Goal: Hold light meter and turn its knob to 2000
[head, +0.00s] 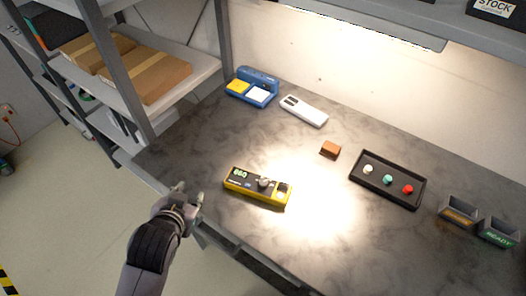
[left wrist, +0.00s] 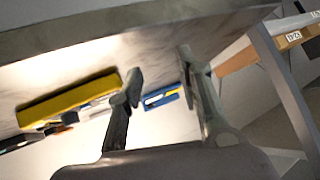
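The light meter (head: 240,184) is a yellow case with a black face, lying on the grey bench. It has a lit display at its left, a grey knob (head: 264,183) near its middle and a pale square at its right end. My left gripper (head: 190,190) is at the bench's front edge, left of the meter and apart from it. In the left wrist view the yellow meter (left wrist: 70,102) is left of the gripper (left wrist: 158,62), whose two fingers stand apart with nothing held. The display digits and knob setting are too small to read surely. My right gripper is not in view.
Behind the meter are a blue device (head: 262,80), a white handheld device (head: 304,111) and a brown block (head: 330,149). A black tray (head: 368,183) with three coloured knobs and two small grey bins (head: 460,209) are at right. A shelf post (head: 132,72) rises at left.

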